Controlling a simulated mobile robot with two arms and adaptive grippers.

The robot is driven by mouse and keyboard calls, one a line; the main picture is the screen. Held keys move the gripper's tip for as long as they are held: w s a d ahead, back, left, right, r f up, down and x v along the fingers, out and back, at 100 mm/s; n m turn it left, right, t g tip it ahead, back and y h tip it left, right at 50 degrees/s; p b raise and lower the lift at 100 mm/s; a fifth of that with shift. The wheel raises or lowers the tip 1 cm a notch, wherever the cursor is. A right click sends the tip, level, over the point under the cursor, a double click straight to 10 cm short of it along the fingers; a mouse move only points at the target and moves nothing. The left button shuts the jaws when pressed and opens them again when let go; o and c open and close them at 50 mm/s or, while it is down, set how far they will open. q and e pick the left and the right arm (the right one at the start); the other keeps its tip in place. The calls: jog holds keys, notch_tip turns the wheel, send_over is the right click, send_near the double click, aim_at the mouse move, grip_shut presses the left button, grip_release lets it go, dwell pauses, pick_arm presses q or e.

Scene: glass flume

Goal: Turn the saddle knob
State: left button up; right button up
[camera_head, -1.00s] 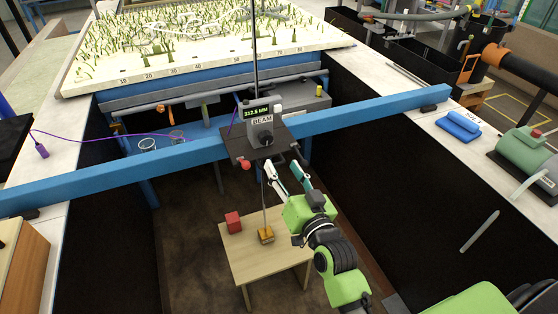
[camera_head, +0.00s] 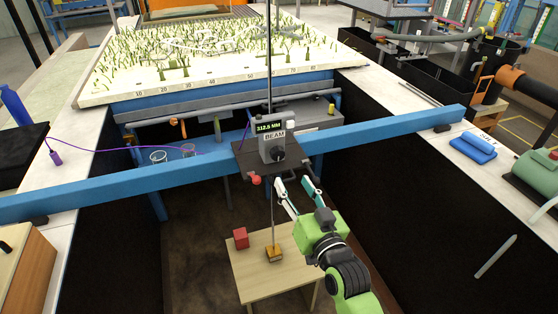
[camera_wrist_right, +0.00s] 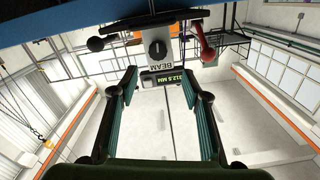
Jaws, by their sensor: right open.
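The saddle (camera_head: 252,158) sits on the blue beam (camera_head: 190,176). It carries a box with a green display reading 312.5 MM and the label BEAM. A round black knob (camera_head: 278,154) is on the box's front; in the right wrist view the knob (camera_wrist_right: 158,48) shows a pale pointer mark. My right gripper (camera_head: 292,182) is open and empty, just below and in front of the saddle. In the right wrist view the knob appears beyond and between its fingertips (camera_wrist_right: 159,74), apart from both. My left gripper is not in view.
A red-ended lever (camera_head: 255,180) and a dark one stick out under the saddle. A thin rod runs down to a yellow block (camera_head: 274,254) on a small wooden table (camera_head: 262,283), beside a red cube (camera_head: 240,238). Two glass beakers stand behind the beam at left.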

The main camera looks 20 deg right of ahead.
aim_at(279, 156)
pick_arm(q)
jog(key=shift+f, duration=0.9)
pick_arm(e)
jog(key=w+n, duration=0.1)
jog(key=w, duration=0.3)
jog(key=w+n, duration=0.1)
jog(key=w, duration=0.3)
jog(key=w+n, duration=0.2)
jog(key=w, duration=0.2)
jog(key=shift+w+a, duration=0.1)
jog(key=shift+c, duration=0.3)
jog(key=c, duration=1)
jog(key=shift+c, duration=0.2)
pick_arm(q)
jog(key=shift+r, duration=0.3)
